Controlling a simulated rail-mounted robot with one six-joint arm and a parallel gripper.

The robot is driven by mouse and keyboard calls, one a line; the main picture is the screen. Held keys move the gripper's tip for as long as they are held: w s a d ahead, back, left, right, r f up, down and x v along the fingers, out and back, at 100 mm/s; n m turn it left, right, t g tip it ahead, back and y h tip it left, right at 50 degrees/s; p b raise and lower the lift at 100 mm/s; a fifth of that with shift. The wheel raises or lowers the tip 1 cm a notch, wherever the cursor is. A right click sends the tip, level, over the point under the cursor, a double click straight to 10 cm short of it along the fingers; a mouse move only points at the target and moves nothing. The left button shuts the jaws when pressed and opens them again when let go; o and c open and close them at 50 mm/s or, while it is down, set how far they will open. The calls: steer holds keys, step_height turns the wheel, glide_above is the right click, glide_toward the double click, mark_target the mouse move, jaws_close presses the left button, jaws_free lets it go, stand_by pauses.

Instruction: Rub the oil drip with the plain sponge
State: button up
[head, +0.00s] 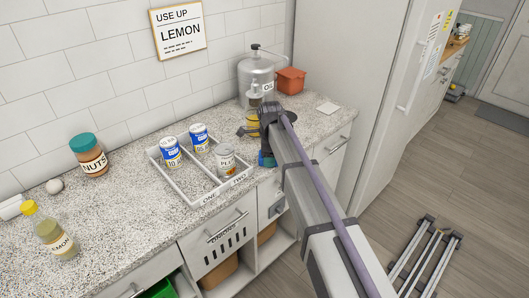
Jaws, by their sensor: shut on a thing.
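A metal oil can (257,78) with a tap and a partly hidden label stands at the back of the counter. My gripper (248,131) is low over the counter in front of it, below the tap. It is shut on a small yellow thing (251,121) that looks like the plain sponge; my arm hides part of it. A blue-green thing (266,158) shows beside my arm near the counter's front edge; I cannot tell what it is. The oil drip cannot be made out, and I cannot tell whether the sponge touches the counter.
A white divided tray (184,188) holds two blue-white cans (171,152) and a third can (225,160), left of my gripper. An orange pot (291,80) and a pale square (327,108) lie to the right. A nuts jar (89,155) and lemon bottle (56,238) stand far left.

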step_height(320, 180, up, 6)
steer(key=p, duration=0.6)
steer(key=shift+a, duration=0.1)
step_height(320, 180, up, 3)
steer(key=p, duration=0.3)
stand_by(0.4)
